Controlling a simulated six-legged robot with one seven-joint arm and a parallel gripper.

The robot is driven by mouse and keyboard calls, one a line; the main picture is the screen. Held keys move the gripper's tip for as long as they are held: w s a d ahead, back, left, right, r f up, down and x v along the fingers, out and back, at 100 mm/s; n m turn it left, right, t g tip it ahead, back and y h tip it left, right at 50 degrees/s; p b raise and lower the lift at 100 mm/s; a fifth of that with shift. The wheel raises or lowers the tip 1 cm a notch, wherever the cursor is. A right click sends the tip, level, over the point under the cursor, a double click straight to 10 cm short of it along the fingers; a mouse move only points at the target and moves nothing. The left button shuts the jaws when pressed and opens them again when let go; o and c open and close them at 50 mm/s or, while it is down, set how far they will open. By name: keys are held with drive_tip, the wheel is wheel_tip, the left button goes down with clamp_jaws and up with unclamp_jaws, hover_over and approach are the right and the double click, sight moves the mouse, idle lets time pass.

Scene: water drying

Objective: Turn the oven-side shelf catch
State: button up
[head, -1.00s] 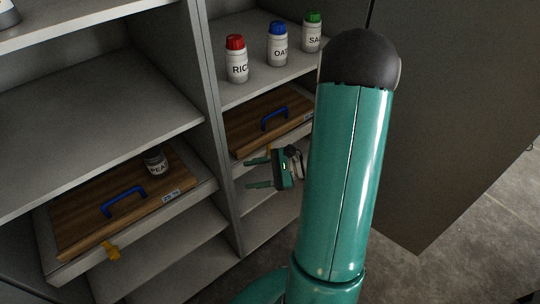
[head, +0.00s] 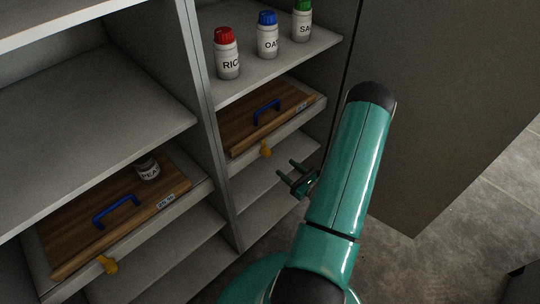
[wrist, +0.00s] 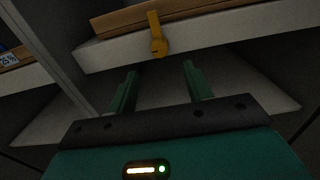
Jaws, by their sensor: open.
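Two yellow catches show. One (head: 265,149) is on the front edge of the right-hand board shelf; the other (head: 108,264) is on the left-hand shelf's front edge. The pictures do not show which is the oven-side one. In the wrist view the catch ahead (wrist: 157,35) has a round hub on the pale shelf edge and a narrow arm standing up across the wooden board's edge. My gripper (head: 286,168) is open and empty, below and right of the right-hand catch. In the wrist view its fingertips (wrist: 160,70) lie just below that catch, apart from it.
A wooden board with a blue handle lies on each shelf, the right one (head: 243,125) and the left one (head: 75,230). Red-, blue- and green-capped jars stand above right. An upright divider (head: 206,120) separates the bays. A dark door panel (head: 430,120) stands at right.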

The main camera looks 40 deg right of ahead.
sight(269, 154)
drive_tip(key=w, duration=0.9)
drive_tip(key=shift+a, duration=0.15)
drive_tip(key=c, duration=1)
